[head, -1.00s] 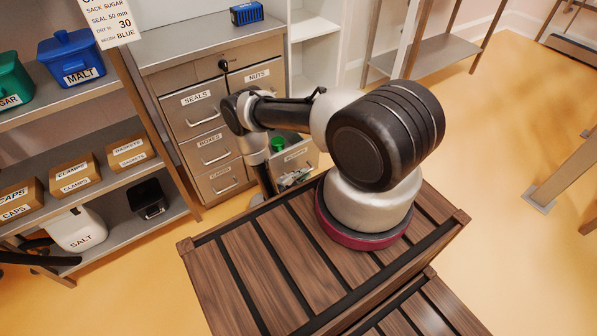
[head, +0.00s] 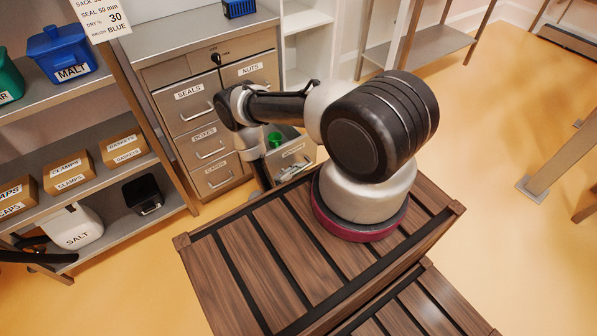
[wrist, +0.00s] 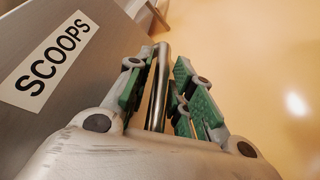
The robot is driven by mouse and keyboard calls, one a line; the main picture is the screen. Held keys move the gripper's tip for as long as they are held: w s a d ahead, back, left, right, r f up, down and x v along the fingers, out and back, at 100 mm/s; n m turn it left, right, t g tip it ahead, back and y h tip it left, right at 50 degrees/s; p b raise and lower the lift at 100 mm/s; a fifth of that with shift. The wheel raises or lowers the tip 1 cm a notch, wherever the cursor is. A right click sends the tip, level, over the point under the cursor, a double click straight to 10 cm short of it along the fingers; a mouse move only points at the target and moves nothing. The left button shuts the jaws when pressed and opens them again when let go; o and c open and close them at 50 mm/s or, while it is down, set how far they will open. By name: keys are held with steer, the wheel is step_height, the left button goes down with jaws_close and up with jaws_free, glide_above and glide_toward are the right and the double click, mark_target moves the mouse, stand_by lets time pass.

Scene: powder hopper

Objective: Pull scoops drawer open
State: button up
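In the wrist view, the scoops drawer front (wrist: 25,65) fills the left side, with its black-on-white SCOOPS label readable. Its metal bar handle (wrist: 159,85) runs between the two green-padded fingers of my gripper (wrist: 165,88). The fingers are drawn in close on either side of the bar and appear shut on it. In the head view, my gripper is hidden behind my own body and arm. A pulled-out drawer (head: 294,151) with a green item inside shows low at the cabinet's right; its label is too small to read.
The grey cabinet (head: 160,77) has drawers labelled SEALS, BOXES and NUTS. A shelf unit (head: 110,190) with boxes, a blue MALT bin (head: 65,55) and a white SALT container (head: 78,228) stands at the left. Open floor (head: 475,120) lies to the right.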

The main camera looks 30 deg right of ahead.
steer(key=v, duration=1.2)
stand_by(0.3)
steer(key=s+d+r+n+g+h, duration=0.2)
steer(key=s+d+r+n+g, duration=0.15)
steer(key=s, duration=0.35)
steer(key=a+r+m+g+y, duration=0.1)
steer(key=r+m+g+y, duration=0.2)
steer(key=r, duration=0.8)
steer(key=w+a+r+m+g+y, duration=0.1)
steer(key=a+r+m+g+y, duration=0.15)
steer(key=r, duration=0.95)
steer(key=a+r+m+g+y, duration=0.1)
steer(key=r+m+g+y, duration=0.2)
steer(key=r, duration=0.8)
steer(key=s+d+r+m+t+y, duration=0.1)
steer(key=s+r+m+t+y, duration=0.1)
steer(key=r, duration=0.7)
steer(key=s+d+r+m+t+y, duration=0.1)
steer(key=s+r+t, duration=0.4)
steer(key=r, duration=0.5)
steer(key=s+d+r+m+t+y, duration=0.2)
steer(key=s+r+t+y, duration=0.1)
steer(key=r, duration=0.7)
steer(key=shift+s+d+m+t+y, duration=0.35)
steer(key=shift+s+t+y, duration=0.1)
steer(key=shift+y, duration=0.6)
